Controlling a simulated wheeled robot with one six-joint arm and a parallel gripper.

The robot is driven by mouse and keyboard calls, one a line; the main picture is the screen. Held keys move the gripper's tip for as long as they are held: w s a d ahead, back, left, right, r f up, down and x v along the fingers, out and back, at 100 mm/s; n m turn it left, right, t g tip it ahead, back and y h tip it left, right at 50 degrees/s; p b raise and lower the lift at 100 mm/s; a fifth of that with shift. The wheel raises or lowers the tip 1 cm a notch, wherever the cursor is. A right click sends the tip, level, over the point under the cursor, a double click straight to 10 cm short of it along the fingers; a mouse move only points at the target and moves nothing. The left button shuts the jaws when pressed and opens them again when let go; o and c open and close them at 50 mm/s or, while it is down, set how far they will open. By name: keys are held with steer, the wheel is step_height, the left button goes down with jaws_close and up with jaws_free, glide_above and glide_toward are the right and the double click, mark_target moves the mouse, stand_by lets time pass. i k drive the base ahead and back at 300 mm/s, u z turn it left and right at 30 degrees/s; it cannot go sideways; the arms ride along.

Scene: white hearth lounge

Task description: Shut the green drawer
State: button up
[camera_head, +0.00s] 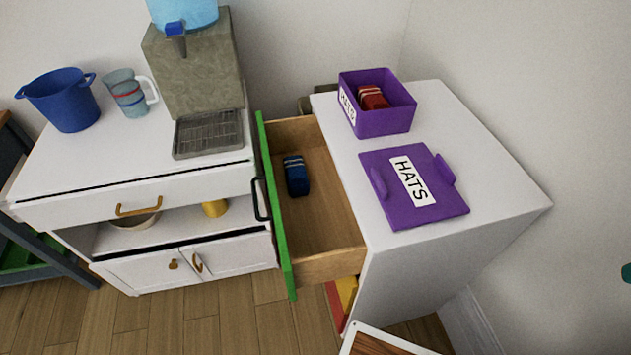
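The green drawer (278,225) is pulled open from the left side of a white cabinet (415,262). Its green front faces left and has a dark handle (259,198). The inside is bare wood, with a dark blue rolled item (296,175) lying toward the back. The drawer front stands very close to the white counter unit on its left. My gripper is not in view.
A purple HATS box (376,118) holding red items and its purple lid (413,186) lie on the cabinet top. A water dispenser (195,75), blue bucket (62,100) and jug (128,93) stand on the white counter (75,160). Wooden floor (215,318) is clear in front.

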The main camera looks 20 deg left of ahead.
mark_target(321, 239)
steer(key=z, duration=0.6)
steer(key=k, duration=1.6)
steer(key=u, duration=1.35)
steer(key=i, duration=1.7)
steer(key=z, duration=0.25)
steer(key=k, duration=0.4)
steer(key=z, duration=0.4)
